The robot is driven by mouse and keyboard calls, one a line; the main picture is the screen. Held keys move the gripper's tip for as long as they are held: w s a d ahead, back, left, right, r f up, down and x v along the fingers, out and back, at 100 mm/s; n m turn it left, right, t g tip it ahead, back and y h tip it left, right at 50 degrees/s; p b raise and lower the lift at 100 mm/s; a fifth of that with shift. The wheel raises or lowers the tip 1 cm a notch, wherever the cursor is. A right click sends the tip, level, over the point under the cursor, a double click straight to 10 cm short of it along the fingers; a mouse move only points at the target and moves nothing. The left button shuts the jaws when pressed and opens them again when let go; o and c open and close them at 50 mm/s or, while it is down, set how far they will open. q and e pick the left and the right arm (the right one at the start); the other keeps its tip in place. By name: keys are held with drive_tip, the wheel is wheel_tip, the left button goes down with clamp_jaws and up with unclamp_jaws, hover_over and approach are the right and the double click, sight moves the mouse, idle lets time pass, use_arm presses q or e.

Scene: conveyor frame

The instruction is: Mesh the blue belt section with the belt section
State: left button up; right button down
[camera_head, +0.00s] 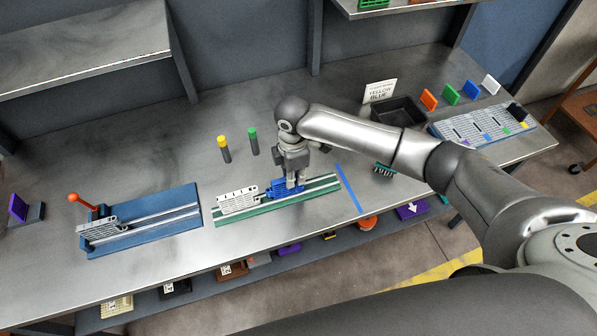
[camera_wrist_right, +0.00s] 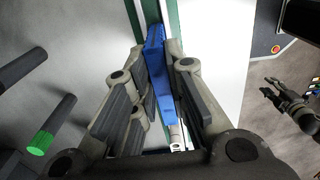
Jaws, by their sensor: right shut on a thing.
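The blue belt section (camera_head: 279,191) is over the green rail fixture (camera_head: 320,188), at the right end of the light grey belt section (camera_head: 238,201). The two look very close; I cannot tell whether their teeth interlock. My right gripper (camera_head: 291,186) points down and is shut on the blue belt section. In the right wrist view the blue piece (camera_wrist_right: 154,62) stands between the fingers, lined up along the rail. The grey section is mostly hidden there behind the gripper. My left gripper (camera_wrist_right: 277,90) shows small at the right of the wrist view, its fingers apart and empty.
A blue fixture (camera_head: 165,220) with a grey belt section and red-knobbed lever stands left. Yellow-topped (camera_head: 223,148) and green-topped (camera_head: 253,141) posts stand behind the rail. A blue line (camera_head: 349,188), a green-and-grey brush-like piece (camera_head: 384,169) and a black tray (camera_head: 398,113) are right.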

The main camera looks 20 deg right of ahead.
sight(282, 180)
drive_tip(key=shift+s+a, duration=0.15)
drive_tip(key=shift+a, duration=1.55)
drive_tip(key=c, duration=1.4)
unclamp_jaws()
drive_tip(key=shift+o, duration=0.2)
drive_tip(key=shift+r, duration=0.15)
wheel_tip(282, 180, up, 12)
